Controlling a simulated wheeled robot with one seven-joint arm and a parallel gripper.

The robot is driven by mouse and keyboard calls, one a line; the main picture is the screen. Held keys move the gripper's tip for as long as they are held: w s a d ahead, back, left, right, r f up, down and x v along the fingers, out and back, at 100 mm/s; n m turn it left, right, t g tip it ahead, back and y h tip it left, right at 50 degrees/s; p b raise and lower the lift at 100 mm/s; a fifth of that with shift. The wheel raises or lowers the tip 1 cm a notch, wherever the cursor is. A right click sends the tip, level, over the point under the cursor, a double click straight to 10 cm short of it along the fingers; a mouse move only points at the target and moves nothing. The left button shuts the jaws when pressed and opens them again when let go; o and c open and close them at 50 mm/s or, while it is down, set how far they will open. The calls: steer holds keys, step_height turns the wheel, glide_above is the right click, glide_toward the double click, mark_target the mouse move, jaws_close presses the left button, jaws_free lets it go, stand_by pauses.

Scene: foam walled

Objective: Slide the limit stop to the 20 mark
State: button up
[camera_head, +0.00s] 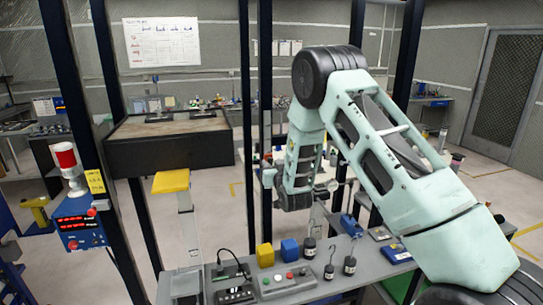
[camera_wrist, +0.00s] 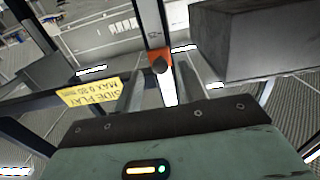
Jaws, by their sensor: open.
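In the wrist view, an orange block with a dark round knob (camera_wrist: 159,60) sits on an upright pale rail (camera_wrist: 153,22); it looks like the limit stop. Small marks show on the rail just above the block, too small to read surely. My gripper (camera_wrist: 160,90) is open, with one grey finger on each side of the rail's line and the orange block beyond and between them. No contact with the block is visible. In the head view my arm reaches forward and its wrist hangs down, hiding what is behind it; I cannot pick out the stop there.
A yellow side-play label (camera_wrist: 90,92) shows left of the fingers, and a large dark box (camera_wrist: 250,38) stands close on the right. In the head view a grey bench (camera_head: 320,285) holds a button box (camera_head: 284,281), weights and blue blocks. Dark posts (camera_head: 265,120) stand near my arm.

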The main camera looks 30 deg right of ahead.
steer(key=shift+p+x, duration=0.3)
steer(key=shift+x, duration=0.75)
jaws_close()
step_height(320, 180, down, 11)
steer(key=b, duration=1.3)
steer(key=shift+r+b, duration=0.2)
steer(key=shift+b, duration=0.1)
steer(key=shift+s+f, duration=0.1)
jaws_free()
